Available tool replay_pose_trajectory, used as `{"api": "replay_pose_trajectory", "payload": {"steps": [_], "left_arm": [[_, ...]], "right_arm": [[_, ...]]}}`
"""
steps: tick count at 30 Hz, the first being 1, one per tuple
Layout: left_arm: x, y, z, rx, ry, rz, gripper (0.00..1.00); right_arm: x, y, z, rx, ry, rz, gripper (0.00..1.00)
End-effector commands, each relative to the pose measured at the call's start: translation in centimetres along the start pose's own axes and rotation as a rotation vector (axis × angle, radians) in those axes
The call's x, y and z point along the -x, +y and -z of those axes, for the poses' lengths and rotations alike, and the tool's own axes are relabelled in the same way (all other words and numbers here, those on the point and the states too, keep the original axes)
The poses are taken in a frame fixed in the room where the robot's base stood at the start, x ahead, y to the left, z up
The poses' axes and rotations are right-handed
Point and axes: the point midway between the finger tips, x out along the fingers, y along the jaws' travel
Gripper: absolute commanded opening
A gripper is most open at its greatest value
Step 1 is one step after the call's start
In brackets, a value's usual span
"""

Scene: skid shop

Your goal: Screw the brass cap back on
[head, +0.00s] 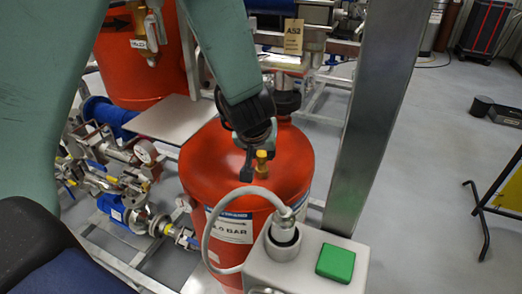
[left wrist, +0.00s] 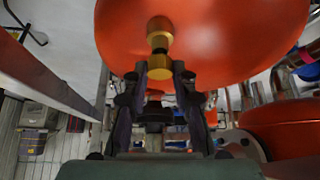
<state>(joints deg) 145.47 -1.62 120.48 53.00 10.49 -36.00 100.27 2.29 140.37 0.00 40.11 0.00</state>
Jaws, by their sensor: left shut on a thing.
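The red tank (head: 225,165) stands upright in the middle of the head view, with a small brass fitting (head: 262,168) on its domed top. My left gripper (head: 254,160) reaches down to this fitting from above. In the left wrist view, the fingertips of my left gripper (left wrist: 160,77) are shut on the brass cap (left wrist: 158,68). The brass stem (left wrist: 160,26) is in line with the cap and close to the red tank (left wrist: 225,35). I cannot tell whether cap and stem touch. My right gripper is not in view.
A steel post (head: 372,120) stands right of the tank. A grey box (head: 305,268) with a green button (head: 335,263) and a looped cable (head: 207,228) is in front. Pipes and a gauge (head: 145,152) crowd the left. Open floor (head: 440,150) lies to the right.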

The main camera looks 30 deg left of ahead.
Motion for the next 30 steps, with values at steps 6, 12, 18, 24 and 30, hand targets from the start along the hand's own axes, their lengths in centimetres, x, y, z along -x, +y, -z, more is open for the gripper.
{"api": "replay_pose_trajectory", "payload": {"steps": [6, 12, 18, 24, 30], "left_arm": [[-0.6, 0.0, -0.4, -0.001, 0.0, 0.0, 0.13], [-0.9, 0.0, -0.6, -0.001, 0.0, 0.0, 0.13], [-0.8, 0.0, -0.6, 0.0, 0.0, 0.0, 0.13], [-0.9, 0.0, -0.6, 0.0, 0.0, 0.0, 0.13], [-1.4, 0.0, -0.9, 0.0, 0.0, 0.0, 0.13]], "right_arm": [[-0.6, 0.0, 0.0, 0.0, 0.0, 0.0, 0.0], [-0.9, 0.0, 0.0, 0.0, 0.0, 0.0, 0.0], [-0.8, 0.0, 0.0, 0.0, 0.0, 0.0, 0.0], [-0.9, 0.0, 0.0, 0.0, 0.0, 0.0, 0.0], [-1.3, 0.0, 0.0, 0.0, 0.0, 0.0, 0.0]]}}
